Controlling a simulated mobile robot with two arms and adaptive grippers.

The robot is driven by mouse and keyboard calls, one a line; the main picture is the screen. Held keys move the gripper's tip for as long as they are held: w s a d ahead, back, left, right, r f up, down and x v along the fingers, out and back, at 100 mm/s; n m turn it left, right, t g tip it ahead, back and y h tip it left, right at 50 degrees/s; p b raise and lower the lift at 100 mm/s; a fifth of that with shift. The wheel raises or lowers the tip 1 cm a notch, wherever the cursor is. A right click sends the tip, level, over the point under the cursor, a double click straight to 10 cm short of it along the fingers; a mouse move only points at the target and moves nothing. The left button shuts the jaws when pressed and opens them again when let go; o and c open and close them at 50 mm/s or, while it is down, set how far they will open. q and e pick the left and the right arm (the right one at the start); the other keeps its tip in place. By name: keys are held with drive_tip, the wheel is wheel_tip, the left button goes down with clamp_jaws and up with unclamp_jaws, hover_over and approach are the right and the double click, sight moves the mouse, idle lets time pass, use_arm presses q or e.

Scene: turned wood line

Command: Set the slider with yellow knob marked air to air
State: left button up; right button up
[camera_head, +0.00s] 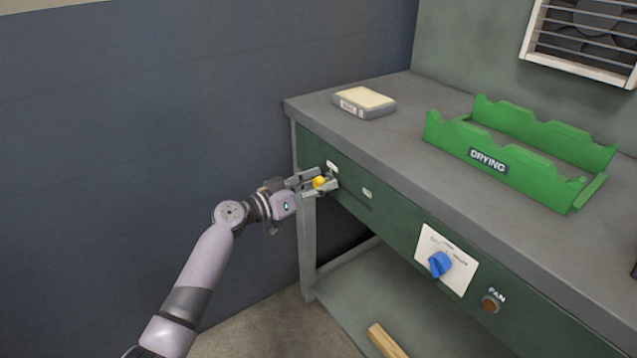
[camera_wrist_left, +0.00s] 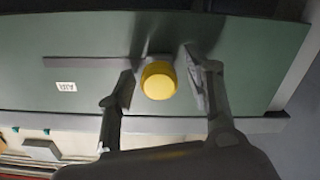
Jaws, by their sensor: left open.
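The yellow slider knob (camera_head: 319,182) sits at the left end of its slot on the green bench front in the head view. In the left wrist view the knob (camera_wrist_left: 158,80) stands between my two fingers, with a visible gap on each side. The slot (camera_wrist_left: 88,63) runs away to the left there, with a small white label (camera_wrist_left: 66,87) beside its far end. That label also shows in the head view (camera_head: 367,194), right of the knob; a second label (camera_head: 332,166) is near the knob. My left gripper (camera_head: 328,181) is open around the knob. My right gripper is not in view.
A white plate with a blue rotary knob (camera_head: 439,264) and a brown fan button (camera_head: 491,303) are farther right on the front. A green drying rack (camera_head: 500,182) and a labelled box (camera_head: 364,102) stand on the grey bench top. A lower shelf holds a wooden piece (camera_head: 385,341).

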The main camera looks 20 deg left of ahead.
use_arm(q)
drive_tip(key=shift+c, duration=0.4)
clamp_jaws()
drive_tip(key=shift+s, duration=0.1)
idle(0.3)
